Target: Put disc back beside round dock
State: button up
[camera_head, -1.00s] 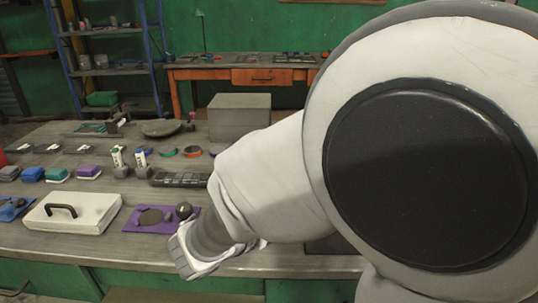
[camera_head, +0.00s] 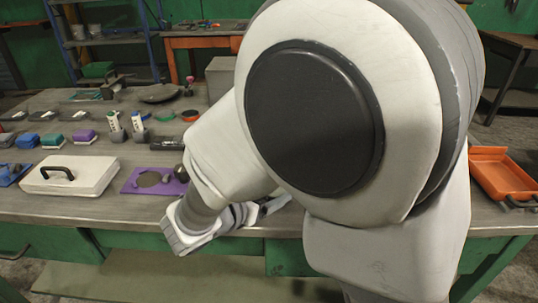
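A purple plate (camera_head: 131,187) lies near the table's front edge, with a round grey-brown patch (camera_head: 149,180) on it. I cannot tell whether this patch is a disc or an opening showing the table. A dark rounded knob (camera_head: 181,173) stands at the plate's right side, partly covered by my arm. No separate disc can be made out for certain. My gripper (camera_head: 272,206) shows only in part, low behind my arm over the table's front edge, right of the purple plate. Its fingers and anything between them are too hidden to tell.
A white case (camera_head: 90,172) with a black handle lies left of the purple plate. Behind are coloured blocks, two white-topped bottles, rings and a dark dish (camera_head: 160,93). An orange tray (camera_head: 500,173) sits at the right. My arm hides the table's middle.

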jog(key=shift+o, duration=1.3)
jog(key=shift+r, duration=0.25)
jog(key=p+v, duration=0.3)
jog(key=v, duration=0.8)
jog(key=s+d+r+m+g+y, duration=0.1)
jog(key=s+d+r+m+y, duration=0.1)
jog(key=d+m, duration=0.4)
jog(key=s+d+r+m+g+y, duration=0.2)
jog(key=d+m, duration=0.5)
jog(key=m, duration=0.6)
jog(key=s+d+r+m+g+y, duration=0.2)
jog(key=s+d+m, duration=0.3)
jog(key=m, duration=0.4)
jog(key=shift+s+d+r+m+y, duration=0.3)
jog(key=shift+d+r+m+y, duration=0.1)
jog(key=shift+d+y, duration=0.5)
